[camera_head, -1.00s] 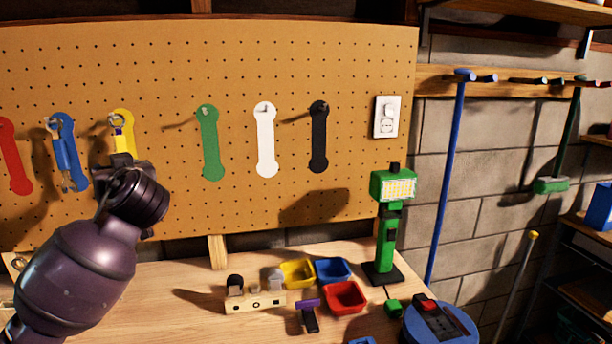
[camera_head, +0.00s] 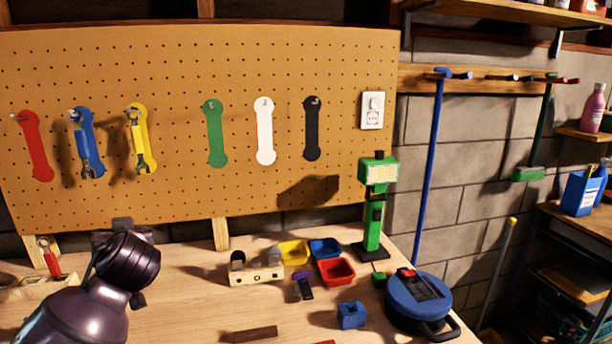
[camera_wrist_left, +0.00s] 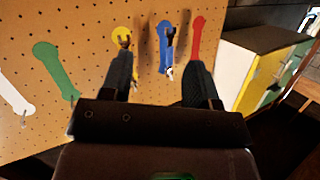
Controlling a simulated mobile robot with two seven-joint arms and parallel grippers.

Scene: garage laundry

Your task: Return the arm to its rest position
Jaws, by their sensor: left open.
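My left arm comes in at the lower left of the head view, with my left gripper (camera_head: 122,240) low in front of the pegboard's bottom edge, largely hidden behind the wrist. In the left wrist view the gripper (camera_wrist_left: 160,85) has its two dark fingers spread wide, with nothing between them but the pegboard beyond. The pegboard (camera_head: 240,80) carries red, blue, yellow, green, white and black wrench-shaped markers. A wrench hangs on the blue marker (camera_head: 87,150) and another on the yellow marker (camera_head: 140,150). My right gripper is in neither view.
A wooden holder with a red-handled tool (camera_head: 50,258) stands left, near my arm.

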